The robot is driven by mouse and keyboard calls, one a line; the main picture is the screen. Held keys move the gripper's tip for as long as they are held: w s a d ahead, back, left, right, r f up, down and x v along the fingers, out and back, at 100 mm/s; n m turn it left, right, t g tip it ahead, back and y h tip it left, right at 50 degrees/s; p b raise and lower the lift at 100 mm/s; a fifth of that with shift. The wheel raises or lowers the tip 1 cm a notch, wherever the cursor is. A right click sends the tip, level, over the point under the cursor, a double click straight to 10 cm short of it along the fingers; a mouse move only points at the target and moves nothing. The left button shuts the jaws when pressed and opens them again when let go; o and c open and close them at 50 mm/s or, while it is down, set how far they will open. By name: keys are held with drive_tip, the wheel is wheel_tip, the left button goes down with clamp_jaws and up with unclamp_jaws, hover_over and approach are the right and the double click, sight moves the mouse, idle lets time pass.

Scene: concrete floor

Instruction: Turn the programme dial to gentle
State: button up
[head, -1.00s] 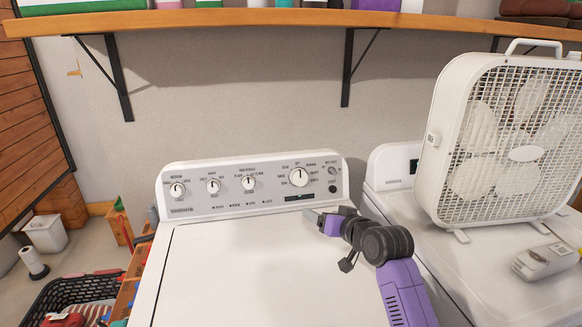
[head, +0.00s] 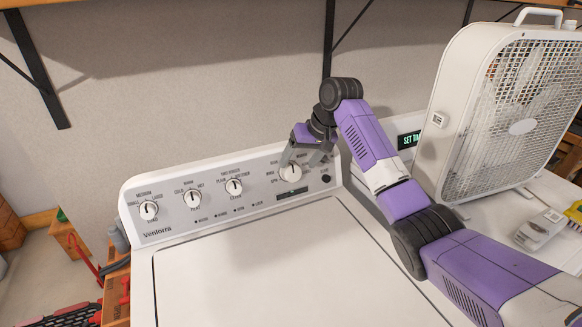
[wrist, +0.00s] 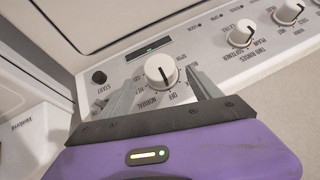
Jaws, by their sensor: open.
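The programme dial (head: 291,172) is the large white knob at the right end of the washer's control panel (head: 160,232). In the wrist view the dial (wrist: 161,71) has printed labels around it, among them OFF and NORMAL; I cannot make out gentle. My gripper (head: 303,158) is at the panel, and its fingers reach to either side of the dial. In the wrist view the gripper (wrist: 163,88) is open, with one finger left and one right of the dial and gaps between. The dial's pointer direction is hard to tell.
Smaller knobs, such as the softener knob (wrist: 241,35), sit along the panel. The start button (wrist: 99,77) is close beside the dial. A box fan (head: 500,110) stands on the neighbouring machine at right. The washer lid (head: 270,265) is clear.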

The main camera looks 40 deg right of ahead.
sight(294, 169)
drive_tip(key=shift+p+x, duration=0.3)
drive_tip(key=shift+x, duration=2.05)
drive_tip(key=c, duration=1.4)
